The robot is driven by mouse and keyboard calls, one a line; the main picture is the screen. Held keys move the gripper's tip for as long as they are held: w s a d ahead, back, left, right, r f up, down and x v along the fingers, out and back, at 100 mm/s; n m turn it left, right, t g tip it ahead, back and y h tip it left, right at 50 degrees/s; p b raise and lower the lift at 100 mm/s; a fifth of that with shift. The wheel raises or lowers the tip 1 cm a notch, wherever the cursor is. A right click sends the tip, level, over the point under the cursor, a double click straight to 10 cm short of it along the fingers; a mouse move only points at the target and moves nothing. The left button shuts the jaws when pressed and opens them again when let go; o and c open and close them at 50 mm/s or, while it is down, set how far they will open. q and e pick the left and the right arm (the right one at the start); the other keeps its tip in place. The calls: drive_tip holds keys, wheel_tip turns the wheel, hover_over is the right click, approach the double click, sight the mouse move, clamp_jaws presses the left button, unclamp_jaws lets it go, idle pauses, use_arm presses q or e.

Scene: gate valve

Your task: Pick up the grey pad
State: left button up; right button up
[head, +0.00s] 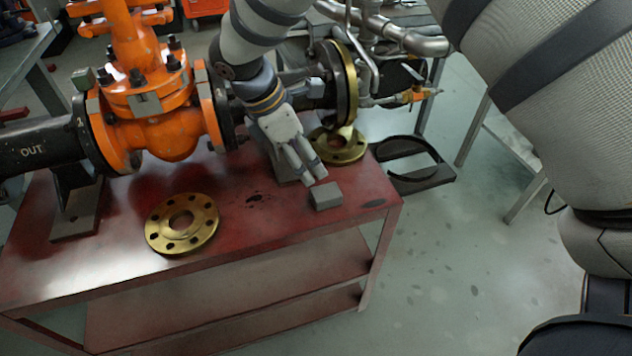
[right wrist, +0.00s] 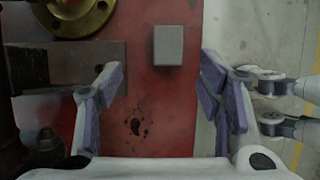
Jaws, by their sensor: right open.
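The grey pad (head: 325,195) is a small grey block lying on the red table top (head: 285,222), near its right end. My right gripper (head: 312,176) hangs just behind and above the pad in the head view, with its fingers pointing down toward it. In the right wrist view the pad (right wrist: 168,45) lies ahead of the fingertips, between the lines of the two fingers. The right gripper (right wrist: 160,80) is open there, with nothing between its fingers. My left gripper does not show.
An orange gate valve (head: 155,90) with black pipe stands along the back of the table. A brass flange (head: 181,222) lies left of the pad, and another brass flange (head: 340,146) lies behind it. The table top between pad and left flange is clear.

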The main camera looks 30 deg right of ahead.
sight(325, 192)
drive_tip(key=x, duration=0.6)
drive_tip(key=s+x, duration=0.1)
drive_tip(key=x, duration=0.2)
drive_tip(key=shift+a+f, duration=0.25)
drive_tip(key=shift+f, duration=0.05)
drive_tip(key=shift+d+f, duration=0.2)
drive_tip(key=shift+f, duration=0.25)
drive_tip(key=c, duration=1.2)
